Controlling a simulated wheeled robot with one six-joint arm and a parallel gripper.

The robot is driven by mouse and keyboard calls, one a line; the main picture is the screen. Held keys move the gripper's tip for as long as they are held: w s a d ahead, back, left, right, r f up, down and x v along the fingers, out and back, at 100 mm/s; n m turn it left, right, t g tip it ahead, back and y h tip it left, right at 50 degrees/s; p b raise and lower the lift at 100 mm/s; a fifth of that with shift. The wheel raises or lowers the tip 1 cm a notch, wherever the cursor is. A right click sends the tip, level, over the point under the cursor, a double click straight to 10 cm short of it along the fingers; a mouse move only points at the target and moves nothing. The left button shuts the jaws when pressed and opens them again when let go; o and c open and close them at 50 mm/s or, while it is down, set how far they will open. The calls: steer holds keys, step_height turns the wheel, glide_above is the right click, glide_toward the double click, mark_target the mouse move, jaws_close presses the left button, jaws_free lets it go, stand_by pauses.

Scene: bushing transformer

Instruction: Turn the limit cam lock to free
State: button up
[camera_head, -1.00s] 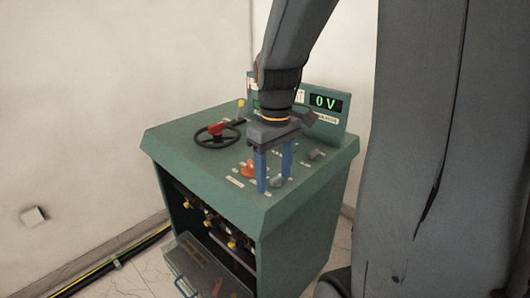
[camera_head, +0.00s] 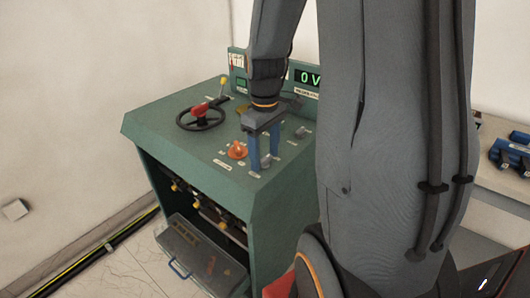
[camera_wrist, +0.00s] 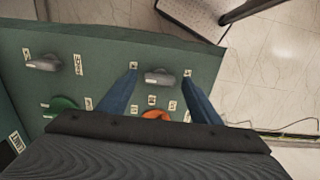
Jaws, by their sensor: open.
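My gripper (camera_head: 264,167) is open and points down over the front right part of the green console top (camera_head: 165,133). In the wrist view, a grey knob (camera_wrist: 160,77) sits between the two blue fingertips, with a gap visible on each side. An orange knob (camera_wrist: 153,115) is partly hidden behind my gripper. A second grey knob (camera_wrist: 43,63) and a green knob (camera_wrist: 62,103) lie to the left.
A handwheel (camera_head: 200,118) with a red centre and a yellow-tipped lever (camera_head: 223,82) stand on the console's left. A display (camera_head: 307,77) at the back reads 0 V. An open tray (camera_head: 200,262) juts out low in front. A bench (camera_head: 500,180) stands at the right.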

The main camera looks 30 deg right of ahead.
steer(key=c, duration=1)
steer(key=shift+c, duration=0.2)
